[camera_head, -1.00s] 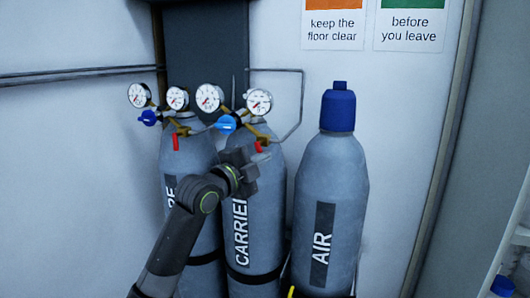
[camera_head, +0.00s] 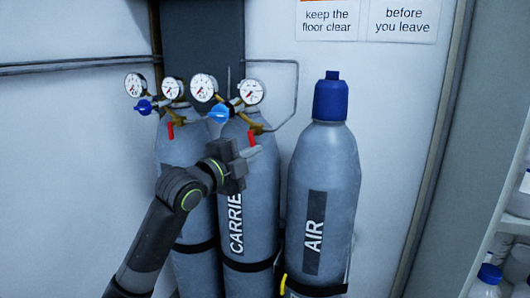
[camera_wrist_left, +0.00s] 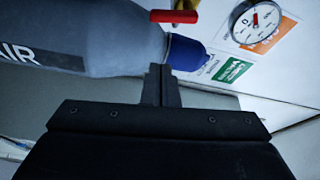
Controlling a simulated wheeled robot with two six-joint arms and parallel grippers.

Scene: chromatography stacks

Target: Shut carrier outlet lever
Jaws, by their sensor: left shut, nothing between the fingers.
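The carrier cylinder (camera_head: 262,190) stands in the middle of the head view. Its regulator has two round gauges, a blue knob (camera_head: 219,112) and a red outlet lever (camera_head: 251,137) hanging down. My left gripper (camera_head: 254,152) is shut and empty, its fingertips just below the lever in that view; I cannot tell whether they touch it. In the left wrist view the shut fingers (camera_wrist_left: 161,85) point up the picture. A red lever (camera_wrist_left: 174,16) lies above their tips there, with a visible gap in the picture. My right gripper is not in view.
Another cylinder (camera_head: 172,150) with gauges and its own red lever (camera_head: 170,131) stands to the left. The AIR cylinder (camera_head: 343,180), with a blue cap, stands to the right. A thin pipe (camera_head: 296,90) runs along the wall. Shelves with bottles (camera_head: 486,282) are at far right.

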